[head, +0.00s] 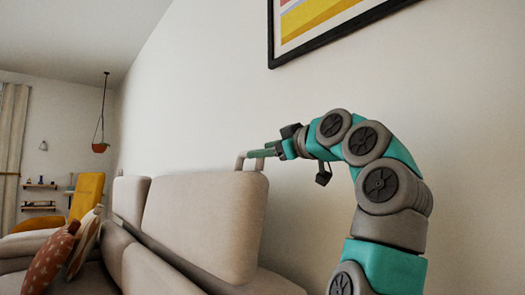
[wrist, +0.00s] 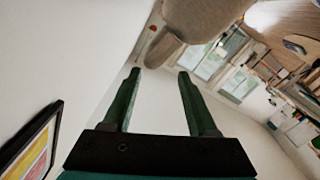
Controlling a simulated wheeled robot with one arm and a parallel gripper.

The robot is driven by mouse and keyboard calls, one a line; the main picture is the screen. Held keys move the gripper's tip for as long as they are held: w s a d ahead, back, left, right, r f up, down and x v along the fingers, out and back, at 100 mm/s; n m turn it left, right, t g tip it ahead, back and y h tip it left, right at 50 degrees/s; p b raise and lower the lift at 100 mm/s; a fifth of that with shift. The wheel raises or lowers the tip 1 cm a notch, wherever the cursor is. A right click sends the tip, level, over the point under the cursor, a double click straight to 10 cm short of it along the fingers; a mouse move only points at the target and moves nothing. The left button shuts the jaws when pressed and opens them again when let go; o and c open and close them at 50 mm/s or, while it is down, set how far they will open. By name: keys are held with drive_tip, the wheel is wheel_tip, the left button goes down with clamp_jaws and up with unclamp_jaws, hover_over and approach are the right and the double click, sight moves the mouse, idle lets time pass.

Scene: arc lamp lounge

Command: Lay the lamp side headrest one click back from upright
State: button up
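A beige padded headrest (head: 205,222) stands up close to upright at the near end of the sofa back. A pale loop-like piece (head: 239,160) sticks up at its top right edge. My gripper (head: 256,153) is at that piece, level with the top edge; contact cannot be told from here. In the wrist view my gripper (wrist: 159,73) is open, its two green fingers apart with nothing between them. A beige rounded end (wrist: 165,50) of the headrest (wrist: 200,18) lies just beyond the fingertips. No lamp shows clearly, so I cannot tell which headrest is lamp side.
A second, smaller headrest (head: 131,196) stands farther along the sofa. Patterned cushions (head: 50,257) lie on the seat at left. The wall (head: 215,80) runs close behind the sofa, with a framed picture (head: 320,22) above my arm. A yellow chair (head: 87,195) stands far left.

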drive_tip(key=v, duration=1.3)
drive_tip(key=shift+s+d, duration=0.25)
drive_tip(key=shift+s, duration=0.05)
idle(1.0)
idle(0.6)
